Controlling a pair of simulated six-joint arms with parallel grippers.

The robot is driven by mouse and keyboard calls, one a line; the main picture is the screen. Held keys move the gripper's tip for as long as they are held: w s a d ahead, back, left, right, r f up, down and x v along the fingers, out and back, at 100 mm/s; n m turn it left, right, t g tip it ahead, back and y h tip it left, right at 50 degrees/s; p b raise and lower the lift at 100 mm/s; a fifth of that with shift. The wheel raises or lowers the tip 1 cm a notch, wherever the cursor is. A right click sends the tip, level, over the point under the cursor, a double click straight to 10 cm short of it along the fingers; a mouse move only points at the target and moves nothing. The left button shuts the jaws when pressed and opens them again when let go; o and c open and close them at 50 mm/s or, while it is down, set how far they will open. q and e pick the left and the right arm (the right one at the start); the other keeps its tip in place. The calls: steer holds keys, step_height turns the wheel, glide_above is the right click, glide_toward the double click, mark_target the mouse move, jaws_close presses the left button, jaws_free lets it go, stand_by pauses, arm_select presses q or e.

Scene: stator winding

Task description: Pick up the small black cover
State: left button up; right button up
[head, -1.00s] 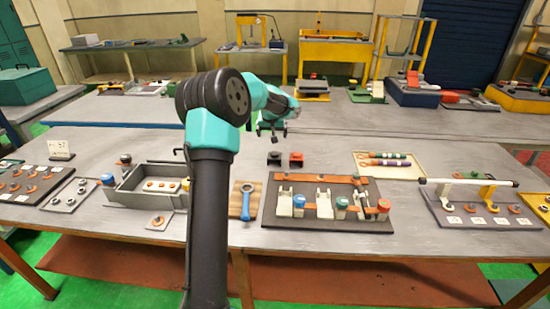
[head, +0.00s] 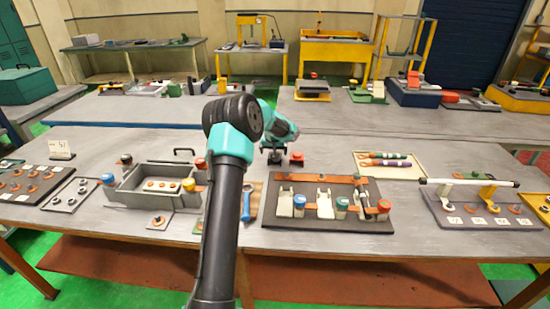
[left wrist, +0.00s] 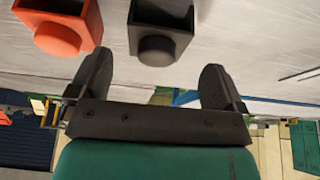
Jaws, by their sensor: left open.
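The small black cover (left wrist: 160,28) is a block with a round knob, at the top middle of the left wrist view. My left gripper (left wrist: 158,62) is open and empty, and the cover's near end appears between its two fingertips. I cannot tell how much height separates them. In the head view my left gripper (head: 275,154) is over the spot at the back of the table and mostly hides the black cover. A similar red-orange cover (head: 297,158) sits just right of it, and shows in the left wrist view (left wrist: 68,28). My right gripper is not in view.
In front stands a dark fixture board (head: 375,222) with several parts. A grey tray box (head: 140,197) is left of my arm and a blue-ringed tool (head: 246,205) lies beside it. A cream tray (head: 415,172) with rods lies to the right.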

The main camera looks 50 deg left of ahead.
arm_select(q)
steer(key=shift+d+x, duration=0.2)
steer(key=shift+x, duration=2.4)
steer(key=shift+c, duration=0.4)
steer(key=c, duration=0.9)
